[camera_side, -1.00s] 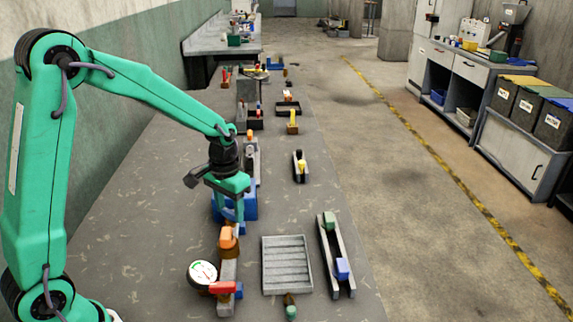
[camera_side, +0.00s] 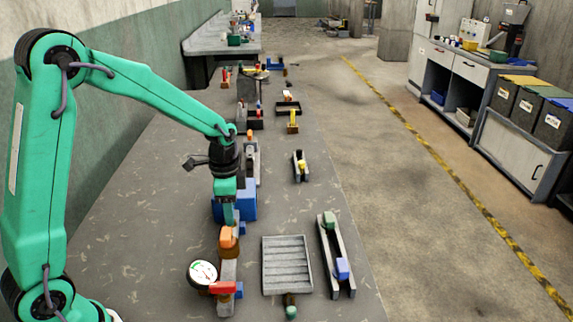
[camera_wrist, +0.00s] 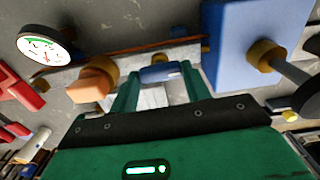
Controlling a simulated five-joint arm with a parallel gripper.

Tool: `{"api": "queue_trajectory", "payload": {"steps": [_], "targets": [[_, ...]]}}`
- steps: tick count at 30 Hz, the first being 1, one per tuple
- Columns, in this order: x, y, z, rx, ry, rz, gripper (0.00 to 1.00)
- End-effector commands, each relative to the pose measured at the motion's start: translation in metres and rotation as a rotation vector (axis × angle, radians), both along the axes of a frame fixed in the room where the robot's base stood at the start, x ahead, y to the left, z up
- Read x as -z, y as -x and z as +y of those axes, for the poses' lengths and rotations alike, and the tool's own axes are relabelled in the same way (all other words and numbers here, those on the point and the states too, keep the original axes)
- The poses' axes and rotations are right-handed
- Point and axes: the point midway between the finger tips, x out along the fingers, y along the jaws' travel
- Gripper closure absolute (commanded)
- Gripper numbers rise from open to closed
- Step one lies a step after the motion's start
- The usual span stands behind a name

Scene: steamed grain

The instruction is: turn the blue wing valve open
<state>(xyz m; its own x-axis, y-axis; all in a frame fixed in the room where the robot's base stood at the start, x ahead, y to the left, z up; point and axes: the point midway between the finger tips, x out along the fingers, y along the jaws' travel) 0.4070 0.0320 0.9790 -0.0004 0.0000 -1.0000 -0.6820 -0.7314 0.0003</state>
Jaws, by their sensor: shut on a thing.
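The blue wing valve (camera_wrist: 158,73) shows in the wrist view between the two green fingers of my gripper (camera_wrist: 158,78). My gripper is shut on its wing, with a finger at each end. The valve sits on a grey pipe body, beside an orange part (camera_wrist: 95,80). In the side view my gripper (camera_side: 231,218) points down at the fittings, just behind the orange part (camera_side: 227,238). There my fingers are seen nearly edge-on, and the wing between them is hard to make out.
A round gauge (camera_side: 203,273) and a red handle (camera_side: 222,288) stand in front. A blue box (camera_side: 248,202) is close behind my gripper. A ribbed grey tray (camera_side: 287,266) and a grey rail (camera_side: 335,262) with green and blue blocks lie to the right.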

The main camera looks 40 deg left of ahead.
Motion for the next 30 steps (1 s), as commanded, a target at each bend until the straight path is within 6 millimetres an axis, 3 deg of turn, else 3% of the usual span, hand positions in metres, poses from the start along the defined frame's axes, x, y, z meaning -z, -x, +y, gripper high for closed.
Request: {"api": "queue_trajectory", "payload": {"steps": [17,18,21,30], "targets": [[-0.0016,-0.0003,-0.0001,0.054,0.0,-0.001,0.75],[-0.0016,-0.0003,-0.0001,0.054,0.0,-0.001,0.51],[-0.0014,-0.0003,-0.0001,0.053,0.0,-0.001,0.31],[-0.0008,-0.0001,-0.0001,0.051,-0.001,-0.001,0.31]]}}
